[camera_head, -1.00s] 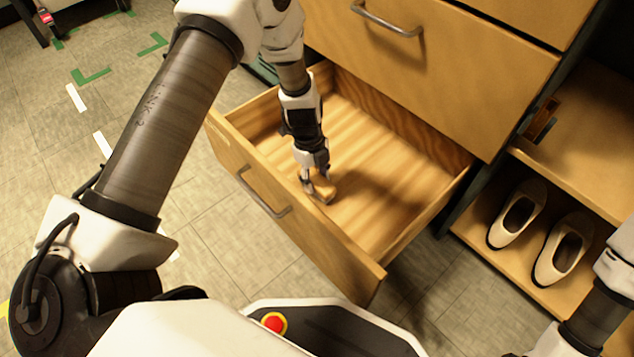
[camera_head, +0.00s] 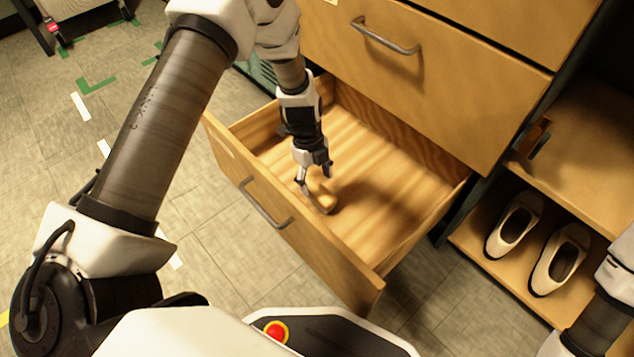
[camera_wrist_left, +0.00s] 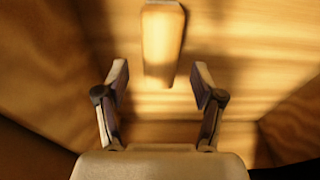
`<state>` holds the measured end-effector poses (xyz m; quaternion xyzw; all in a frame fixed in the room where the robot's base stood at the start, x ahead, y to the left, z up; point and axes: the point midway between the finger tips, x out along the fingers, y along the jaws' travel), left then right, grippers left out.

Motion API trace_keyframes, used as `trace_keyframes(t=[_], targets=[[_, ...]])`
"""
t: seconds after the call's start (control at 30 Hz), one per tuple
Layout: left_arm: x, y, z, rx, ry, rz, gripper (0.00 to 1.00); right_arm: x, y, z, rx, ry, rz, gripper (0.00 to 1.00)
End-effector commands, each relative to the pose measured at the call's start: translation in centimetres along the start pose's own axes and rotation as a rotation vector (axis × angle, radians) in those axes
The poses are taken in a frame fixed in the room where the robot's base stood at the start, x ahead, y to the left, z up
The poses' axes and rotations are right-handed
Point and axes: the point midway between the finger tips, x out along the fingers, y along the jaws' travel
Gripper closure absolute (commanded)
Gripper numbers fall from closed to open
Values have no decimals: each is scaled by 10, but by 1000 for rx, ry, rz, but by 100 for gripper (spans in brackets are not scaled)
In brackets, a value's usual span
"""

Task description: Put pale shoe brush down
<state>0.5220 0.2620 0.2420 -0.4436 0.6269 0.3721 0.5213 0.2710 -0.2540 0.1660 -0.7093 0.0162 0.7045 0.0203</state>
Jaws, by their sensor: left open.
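The pale shoe brush (camera_head: 323,203) lies on the floor of the open wooden drawer (camera_head: 385,160), near its front panel. My left gripper (camera_head: 315,185) is inside the drawer, open, just above and beside the brush. In the left wrist view the brush (camera_wrist_left: 162,45) lies ahead of the two spread fingertips (camera_wrist_left: 160,82), with its near end about level with them. The fingers appear apart from it. My right gripper is outside the views; only part of my right arm shows at the right edge.
A closed drawer with a metal handle (camera_head: 385,38) is above the open one. A pair of cream shoes (camera_head: 515,224) stands on the lower shelf (camera_head: 480,240) to the right. The drawer's right half is bare. Tiled floor (camera_head: 215,225) lies to the left.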

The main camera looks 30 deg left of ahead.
Motion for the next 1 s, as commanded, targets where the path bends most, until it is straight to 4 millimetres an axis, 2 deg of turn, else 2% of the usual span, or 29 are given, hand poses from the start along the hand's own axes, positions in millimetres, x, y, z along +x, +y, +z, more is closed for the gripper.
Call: trace_keyframes(t=[0.03, 0.1, 0.2, 0.3, 0.73, 1.0], targets=[[-24, -1, -1, 2, -1, -4, 32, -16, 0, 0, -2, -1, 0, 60], [-42, -1, -1, 1, -1, -3, 32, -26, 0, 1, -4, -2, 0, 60], [-64, -1, -1, 0, -1, -3, 32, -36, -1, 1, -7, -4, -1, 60], [-78, 0, -1, 1, -1, -2, 32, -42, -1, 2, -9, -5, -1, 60], [-85, 0, 0, 0, -1, -1, 32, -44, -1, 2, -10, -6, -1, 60], [-126, 0, -8, 1, -1, -1, 32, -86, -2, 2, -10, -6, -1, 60]])
